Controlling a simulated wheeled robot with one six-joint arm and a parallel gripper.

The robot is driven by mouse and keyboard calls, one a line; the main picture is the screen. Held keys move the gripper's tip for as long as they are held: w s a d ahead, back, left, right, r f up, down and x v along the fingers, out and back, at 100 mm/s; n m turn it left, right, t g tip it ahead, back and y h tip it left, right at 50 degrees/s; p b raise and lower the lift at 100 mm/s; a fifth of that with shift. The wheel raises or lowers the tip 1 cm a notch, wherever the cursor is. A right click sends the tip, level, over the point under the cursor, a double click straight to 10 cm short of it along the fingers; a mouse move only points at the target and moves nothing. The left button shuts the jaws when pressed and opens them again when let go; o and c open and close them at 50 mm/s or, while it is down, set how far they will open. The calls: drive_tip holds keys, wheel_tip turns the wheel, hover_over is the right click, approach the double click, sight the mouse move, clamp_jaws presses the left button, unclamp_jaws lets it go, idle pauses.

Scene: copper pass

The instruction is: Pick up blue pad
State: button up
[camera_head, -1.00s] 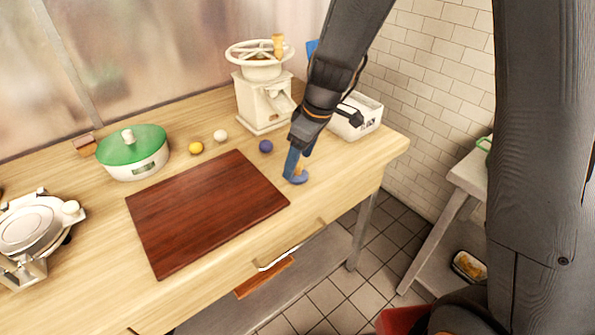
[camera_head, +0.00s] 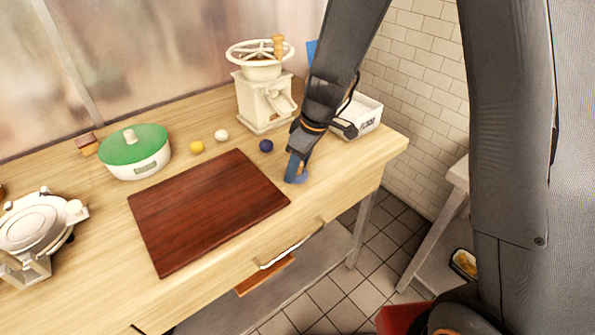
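The blue pad (camera_head: 302,178) is on the wooden table near its front edge, just right of the dark red-brown board. Only a small part of it shows; my gripper hides the rest. My gripper (camera_head: 296,169) points down at the pad, with its blue fingers right over or around it. I cannot tell whether the fingers are apart or closed on the pad, or whether the pad touches the table.
The board (camera_head: 208,210) lies left of my gripper. A dark blue ball (camera_head: 266,146), white ball (camera_head: 221,135) and yellow ball (camera_head: 197,147) lie behind it. A cream grinder (camera_head: 264,100), white box (camera_head: 362,115) and green-lidded pot (camera_head: 135,150) stand farther back.

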drive_tip(key=shift+r, duration=0.1)
wheel_tip(320, 180, up, 10)
drive_tip(key=shift+f+b, duration=0.1)
drive_tip(key=shift+b, duration=0.85)
drive_tip(key=shift+o, duration=1.3)
drive_tip(key=shift+c, duration=0.7)
drive_tip(key=shift+s, duration=0.1)
